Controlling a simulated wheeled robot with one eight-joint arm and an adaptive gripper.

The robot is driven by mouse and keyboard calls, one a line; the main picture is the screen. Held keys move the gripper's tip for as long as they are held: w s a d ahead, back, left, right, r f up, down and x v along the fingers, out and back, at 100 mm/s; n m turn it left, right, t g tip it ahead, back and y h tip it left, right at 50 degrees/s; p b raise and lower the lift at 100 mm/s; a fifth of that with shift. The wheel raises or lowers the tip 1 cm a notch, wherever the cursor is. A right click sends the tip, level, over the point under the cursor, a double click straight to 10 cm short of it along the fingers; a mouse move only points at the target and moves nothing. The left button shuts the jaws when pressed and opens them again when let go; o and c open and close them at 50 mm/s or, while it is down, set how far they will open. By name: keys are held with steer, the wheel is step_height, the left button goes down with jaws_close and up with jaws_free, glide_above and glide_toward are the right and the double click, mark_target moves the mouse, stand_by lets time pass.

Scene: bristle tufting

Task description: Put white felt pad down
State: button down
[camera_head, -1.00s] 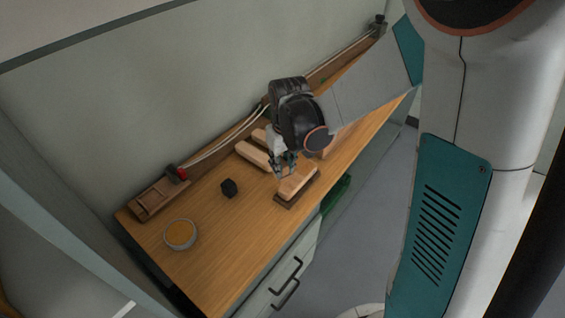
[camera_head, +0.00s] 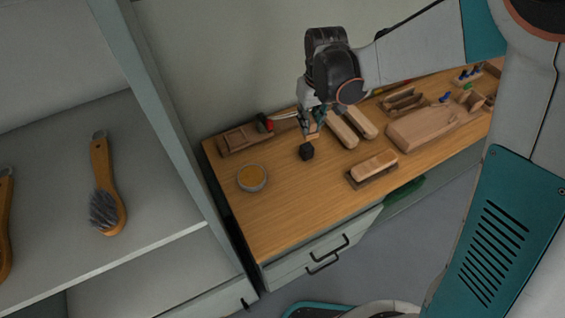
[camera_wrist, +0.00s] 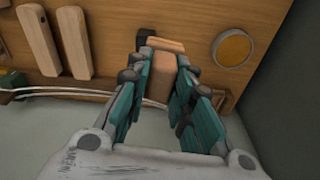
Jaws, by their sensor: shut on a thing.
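My gripper (camera_head: 312,122) is over the back part of the wooden bench, above and behind a small black cube (camera_head: 307,152). It is shut on a tan block (camera_wrist: 160,80), which shows between its teal fingers in the wrist view. In the head view only a small tan bit of the block (camera_head: 313,131) shows below the fingers. The block appears held above the bench, though its exact height is hard to tell. I see nothing clearly recognisable as a white felt pad.
A round dish with amber content (camera_head: 252,178) stands left of the cube. Two wooden bars (camera_head: 343,130) lie to the right. A wooden block on a dark base (camera_head: 373,168) sits near the front edge. A brush (camera_head: 106,190) lies on the left shelf. Bare bench lies in front.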

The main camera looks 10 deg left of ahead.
steer(key=a+r+n+p, duration=0.1)
steer(key=a+r, duration=0.1)
steer(key=a, duration=0.6)
step_height(320, 180, down, 20)
steer(key=b, duration=0.5)
steer(key=shift+s, duration=0.15)
steer(key=shift+f, duration=0.2)
steer(key=c, duration=1.4)
jaws_free()
steer(key=shift+r, duration=0.1)
steer(key=r+p, duration=0.1)
steer(key=r, duration=0.3)
steer(key=r+p, duration=0.1)
steer(key=r, duration=0.3)
steer(key=s+r+p, duration=0.1)
steer(key=r, duration=0.3)
steer(key=shift+d, duration=0.35)
steer(key=shift+r, duration=0.1)
